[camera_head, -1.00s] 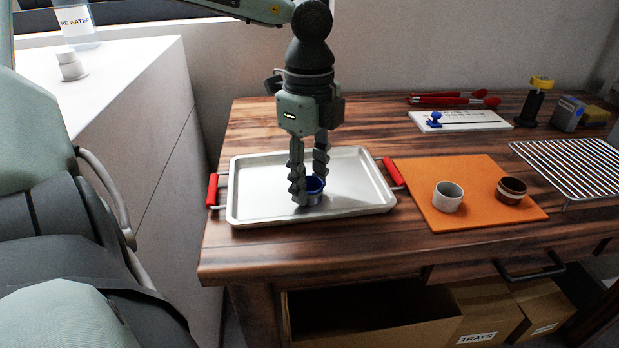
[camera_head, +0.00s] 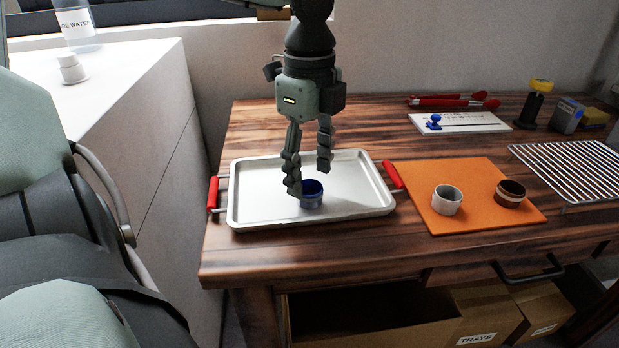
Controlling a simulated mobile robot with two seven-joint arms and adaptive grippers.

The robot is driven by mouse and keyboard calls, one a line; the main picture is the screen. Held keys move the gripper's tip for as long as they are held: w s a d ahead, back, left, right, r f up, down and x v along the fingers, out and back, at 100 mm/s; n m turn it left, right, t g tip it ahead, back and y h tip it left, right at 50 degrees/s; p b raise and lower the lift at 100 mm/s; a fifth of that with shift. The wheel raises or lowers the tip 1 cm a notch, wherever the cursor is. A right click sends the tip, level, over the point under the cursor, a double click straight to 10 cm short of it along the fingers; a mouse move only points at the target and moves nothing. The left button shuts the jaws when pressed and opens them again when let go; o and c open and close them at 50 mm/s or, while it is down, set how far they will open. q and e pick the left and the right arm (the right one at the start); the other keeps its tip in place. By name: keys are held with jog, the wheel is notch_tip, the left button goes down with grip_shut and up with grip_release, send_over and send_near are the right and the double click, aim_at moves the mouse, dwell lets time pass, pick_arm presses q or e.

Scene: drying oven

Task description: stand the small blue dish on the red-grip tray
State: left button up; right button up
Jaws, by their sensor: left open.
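The small blue dish (camera_head: 312,198) stands upright on the tray, a little right of its middle. The silver tray (camera_head: 255,200) with red grips at its left and right ends lies on the wooden table. My left gripper (camera_head: 309,182) is open just above the dish. Its left finger hangs beside the dish's left rim, and its right finger is raised clear behind the dish. Whether the left finger touches the rim I cannot tell. My right gripper is not in view.
An orange mat (camera_head: 468,216) right of the tray holds a white cup (camera_head: 447,200) and a brown cup (camera_head: 510,193). A wire rack (camera_head: 575,168) lies at the right. Red tongs (camera_head: 450,101) and a white board (camera_head: 460,122) lie at the back. Bare table shows behind the tray.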

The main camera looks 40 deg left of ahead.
pick_arm(q)
notch_tip(320, 180, up, 10)
jog(key=shift+f, duration=0.15)
